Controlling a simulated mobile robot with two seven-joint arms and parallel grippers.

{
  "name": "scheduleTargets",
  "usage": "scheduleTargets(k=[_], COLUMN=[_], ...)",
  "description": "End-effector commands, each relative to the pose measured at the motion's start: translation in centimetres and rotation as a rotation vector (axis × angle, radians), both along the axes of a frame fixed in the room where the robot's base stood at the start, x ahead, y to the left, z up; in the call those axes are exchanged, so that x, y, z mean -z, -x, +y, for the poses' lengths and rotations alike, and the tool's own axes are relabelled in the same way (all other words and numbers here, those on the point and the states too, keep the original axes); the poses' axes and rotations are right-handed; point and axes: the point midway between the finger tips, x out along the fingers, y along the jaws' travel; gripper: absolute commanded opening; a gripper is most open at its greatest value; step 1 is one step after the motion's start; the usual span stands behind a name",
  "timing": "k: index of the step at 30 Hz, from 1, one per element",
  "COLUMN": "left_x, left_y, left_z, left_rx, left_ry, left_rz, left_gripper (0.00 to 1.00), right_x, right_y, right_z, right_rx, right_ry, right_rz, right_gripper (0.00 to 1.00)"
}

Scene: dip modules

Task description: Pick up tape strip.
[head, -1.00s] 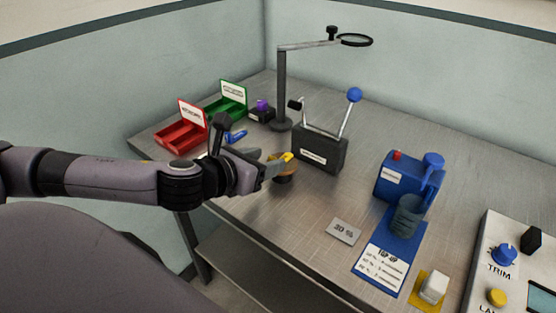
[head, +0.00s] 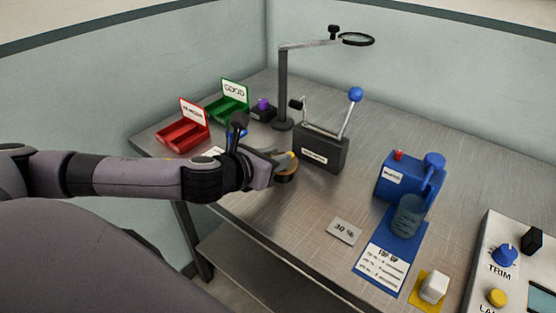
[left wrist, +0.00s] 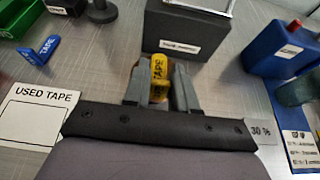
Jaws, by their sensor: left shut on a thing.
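The yellow tape strip (left wrist: 159,70), with black "TAPE" lettering, is between the fingers of my left gripper (left wrist: 155,85) in the left wrist view. The gripper is shut on it. In the head view my left gripper (head: 287,163) is at the round tan-and-dark holder (head: 285,177), in front of the black box with levers. The strip is mostly hidden there by the fingers. I cannot tell whether the strip still touches the holder. My right gripper is in neither view.
The black lever box (head: 320,150) stands close behind the gripper. A white "USED TAPE" card (left wrist: 35,115) lies to the left, near a blue clip-like object (left wrist: 42,52). Red (head: 182,136) and green bins (head: 228,108) stand back left. A "30 %" plate (head: 344,232) lies front right.

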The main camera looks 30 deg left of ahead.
Motion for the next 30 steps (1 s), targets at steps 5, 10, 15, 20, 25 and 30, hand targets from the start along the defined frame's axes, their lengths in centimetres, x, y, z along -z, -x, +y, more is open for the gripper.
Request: scheduleTargets(k=[5,10,15,20,25,30], left_x=[-0.2,-1.7,-5.2,-10.0,-14.7,-18.0], left_y=[0.0,0.0,-0.1,0.0,0.0,0.0], left_z=[0.0,0.0,0.0,0.0,0.0,0.0], left_rx=[0.0,-0.001,-0.001,0.0,0.0,0.001], left_ry=[0.0,0.001,-0.001,0.0,0.001,0.001], left_rz=[-0.001,-0.003,-0.007,-0.008,-0.007,-0.005], left_gripper=[0.0,0.0,0.0,0.0,0.0,0.0], right_x=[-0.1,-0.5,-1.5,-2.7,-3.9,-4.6], right_y=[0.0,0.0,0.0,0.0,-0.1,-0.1], right_z=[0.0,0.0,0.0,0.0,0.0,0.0], right_rx=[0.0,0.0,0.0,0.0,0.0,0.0], right_ry=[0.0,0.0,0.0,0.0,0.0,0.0], right_rz=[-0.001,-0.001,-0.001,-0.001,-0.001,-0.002], right_gripper=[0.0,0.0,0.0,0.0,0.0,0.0])
